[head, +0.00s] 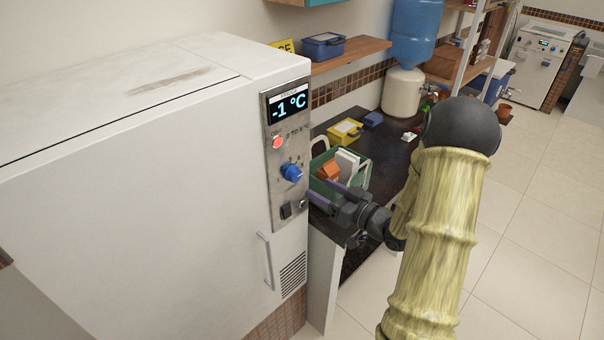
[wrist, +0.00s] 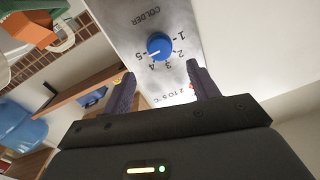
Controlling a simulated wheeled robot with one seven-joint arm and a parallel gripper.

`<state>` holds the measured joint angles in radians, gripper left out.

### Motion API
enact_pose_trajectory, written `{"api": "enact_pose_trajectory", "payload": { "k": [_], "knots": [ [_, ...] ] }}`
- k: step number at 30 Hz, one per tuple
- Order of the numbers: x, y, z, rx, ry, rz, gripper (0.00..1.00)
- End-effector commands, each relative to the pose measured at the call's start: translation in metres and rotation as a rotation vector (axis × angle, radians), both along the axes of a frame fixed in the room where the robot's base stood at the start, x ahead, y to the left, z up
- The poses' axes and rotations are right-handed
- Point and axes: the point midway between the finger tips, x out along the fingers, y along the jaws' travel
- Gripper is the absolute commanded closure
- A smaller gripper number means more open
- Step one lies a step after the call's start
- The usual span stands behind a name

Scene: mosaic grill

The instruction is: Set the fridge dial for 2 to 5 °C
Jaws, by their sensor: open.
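The fridge (head: 150,150) is white, with a grey metal control panel (head: 268,185) at its right end. Its display (head: 288,107) reads -1 °C. The blue dial (head: 291,172) sits mid-panel; in the wrist view, the dial (wrist: 160,46) has a white mark pointing toward 5 on a 1 to 5 scale, with "COLDER" printed nearby. A red lamp (head: 277,142) glows beside the "2 TO 5 °C" label. My gripper (head: 322,193) is open and empty, in front of the panel. In the wrist view, its fingers (wrist: 158,82) point toward the dial, apart from it.
A dark counter (head: 390,150) beyond the fridge holds a green crate (head: 362,181) of items and a yellow box (head: 345,132). A shelf (head: 350,52) with a blue box is above. A switch (head: 286,211) and vertical handle (head: 265,262) are below the dial. Tiled floor is clear at right.

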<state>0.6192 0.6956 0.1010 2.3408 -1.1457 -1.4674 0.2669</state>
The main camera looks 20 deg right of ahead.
Motion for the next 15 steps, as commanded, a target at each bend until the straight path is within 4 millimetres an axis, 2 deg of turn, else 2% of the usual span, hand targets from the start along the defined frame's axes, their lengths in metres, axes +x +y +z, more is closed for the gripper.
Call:
{"api": "enact_pose_trajectory", "payload": {
  "k": [9, 15],
  "knots": [
    [0.046, 0.033, 0.003, 0.002, -0.001, 0.003, 0.40],
    [0.062, 0.043, 0.001, 0.001, -0.001, 0.001, 0.40]
  ]
}}
